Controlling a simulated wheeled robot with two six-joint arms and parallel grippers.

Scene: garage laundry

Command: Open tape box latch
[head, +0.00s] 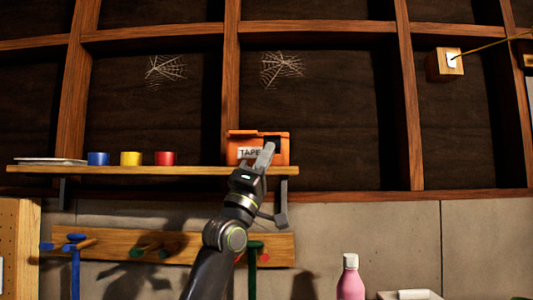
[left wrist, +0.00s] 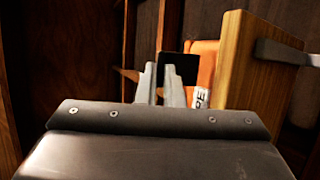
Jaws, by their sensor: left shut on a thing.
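The orange tape box (head: 243,134) stands on the wall shelf in the head view, with a white "TAPE" label on its front. A dark latch (head: 273,139) shows at its right front. My left gripper (head: 265,154) reaches up in front of the box and covers part of it. In the left wrist view, my left gripper (left wrist: 161,85) has its fingers close together at the black latch (left wrist: 179,66), shut on it. The box's orange side (left wrist: 204,62) shows just behind. The exact grip is partly hidden by the fingers. My right gripper is not in view.
The wooden shelf (head: 120,169) also holds a grey flat item (head: 50,161) and blue (head: 98,158), yellow (head: 131,158) and red (head: 165,158) rolls. A peg rail (head: 185,248) hangs below. A pink bottle (head: 350,278) stands lower right.

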